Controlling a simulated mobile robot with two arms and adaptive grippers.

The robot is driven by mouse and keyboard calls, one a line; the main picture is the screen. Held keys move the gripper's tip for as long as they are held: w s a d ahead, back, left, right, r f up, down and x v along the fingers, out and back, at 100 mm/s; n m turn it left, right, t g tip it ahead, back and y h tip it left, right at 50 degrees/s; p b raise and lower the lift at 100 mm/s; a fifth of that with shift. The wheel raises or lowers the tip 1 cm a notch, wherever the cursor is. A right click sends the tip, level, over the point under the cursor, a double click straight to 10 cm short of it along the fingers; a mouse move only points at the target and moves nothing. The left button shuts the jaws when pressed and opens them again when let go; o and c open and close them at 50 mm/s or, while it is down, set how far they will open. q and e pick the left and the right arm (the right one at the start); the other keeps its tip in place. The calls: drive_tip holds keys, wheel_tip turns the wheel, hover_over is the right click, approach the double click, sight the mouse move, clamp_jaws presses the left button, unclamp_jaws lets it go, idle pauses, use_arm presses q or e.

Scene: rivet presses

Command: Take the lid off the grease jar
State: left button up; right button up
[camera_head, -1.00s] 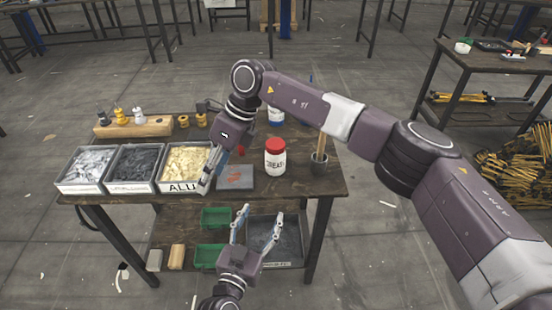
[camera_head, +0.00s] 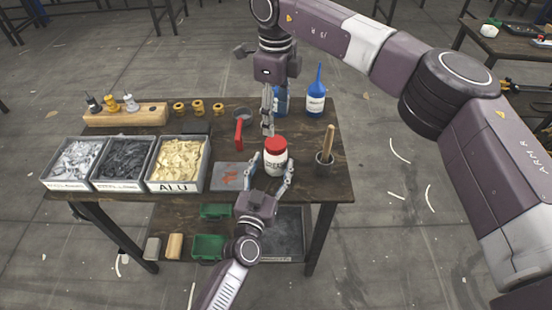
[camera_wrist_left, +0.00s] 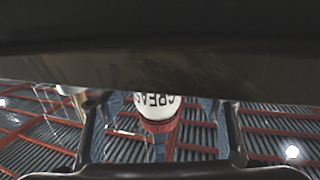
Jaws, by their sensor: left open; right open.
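The grease jar (camera_head: 275,163) is white with a dark label and stands upright on the table, its red lid (camera_head: 276,145) on top. In the left wrist view the jar (camera_wrist_left: 158,104) appears upside down between my fingers, with the red lid (camera_wrist_left: 160,126) below it. My left gripper (camera_head: 269,178) is open at the jar's front, a finger on either side; I cannot tell whether they touch it. My right gripper (camera_head: 268,128) is open and points down just behind and above the lid, seen nearly edge-on.
A wooden-handled brush in a dark cup (camera_head: 324,163) stands right of the jar. A blue-capped bottle (camera_head: 315,103) is behind. A grey plate (camera_head: 230,177), a red-handled tool (camera_head: 239,134) and the ALU bin (camera_head: 177,186) are to the left.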

use_arm(q)
drive_tip(key=shift+w+d, duration=0.2)
drive_tip(key=shift+w, duration=0.4)
use_arm(e)
drive_tip(key=shift+w, duration=0.1)
use_arm(q)
drive_tip(key=shift+w, duration=0.3)
drive_tip(key=shift+r, duration=0.1)
use_arm(e)
drive_tip(key=shift+s+r, duration=0.1)
drive_tip(key=shift+s, duration=0.1)
